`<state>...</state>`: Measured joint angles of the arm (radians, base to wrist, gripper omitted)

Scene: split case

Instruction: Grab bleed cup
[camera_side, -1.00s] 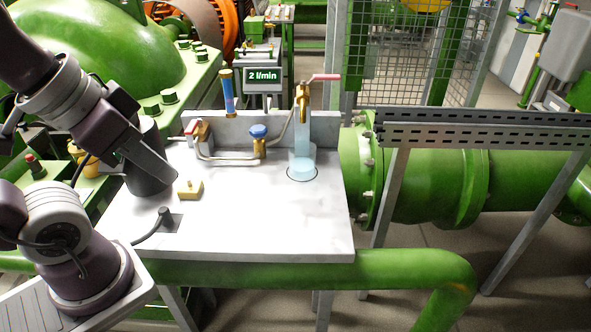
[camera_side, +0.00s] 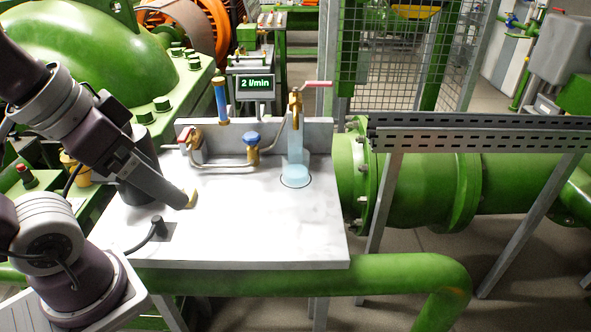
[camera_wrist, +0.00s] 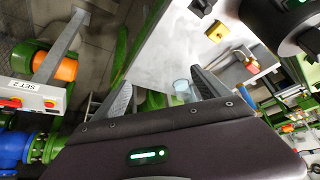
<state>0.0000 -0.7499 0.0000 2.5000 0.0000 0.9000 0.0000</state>
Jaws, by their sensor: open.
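The bleed cup (camera_side: 296,173) is a clear cup with pale blue water. It stands upright in a dark ring on the white worktop, under the brass tap (camera_side: 295,103), with a pale blue stream coming down into it. In the wrist view the cup (camera_wrist: 181,86) shows small, beyond the fingers and nearer the right one. My gripper (camera_side: 186,203) is low over the left part of the worktop, well left of the cup; its fingers are hard to tell apart there. In the wrist view my gripper (camera_wrist: 163,90) has its fingers wide apart with nothing held between them.
A brass-yellow block (camera_side: 193,198) is partly hidden by my gripper. A black cable fitting (camera_side: 157,227) lies in front. Behind are a blue-knobbed valve (camera_side: 252,139), a flow tube (camera_side: 220,100) and a display (camera_side: 254,84) reading 2 l/min. The worktop (camera_side: 260,230) front is clear.

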